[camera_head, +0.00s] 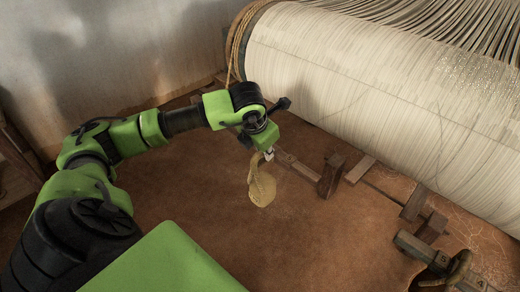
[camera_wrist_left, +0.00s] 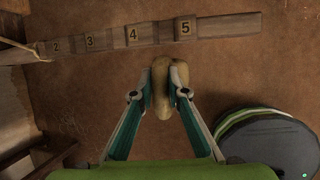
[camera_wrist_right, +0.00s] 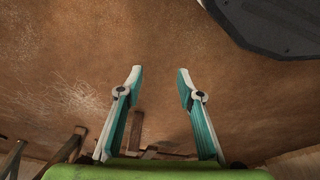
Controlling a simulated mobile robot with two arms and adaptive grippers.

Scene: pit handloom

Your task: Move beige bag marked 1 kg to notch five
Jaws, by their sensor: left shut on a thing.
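The beige bag (camera_head: 262,188) hangs from my left gripper (camera_head: 268,154) above the brown floor. In the left wrist view the bag (camera_wrist_left: 160,92) sits between the two fingertips (camera_wrist_left: 163,82), which are shut on it. No 1 kg mark is readable. My right gripper (camera_wrist_right: 160,71) is open and empty in the right wrist view.
A large roll of pale warp threads (camera_head: 370,85) fills the upper right. Wooden posts (camera_head: 331,174) stand below it. The floor (camera_head: 310,245) between is clear.

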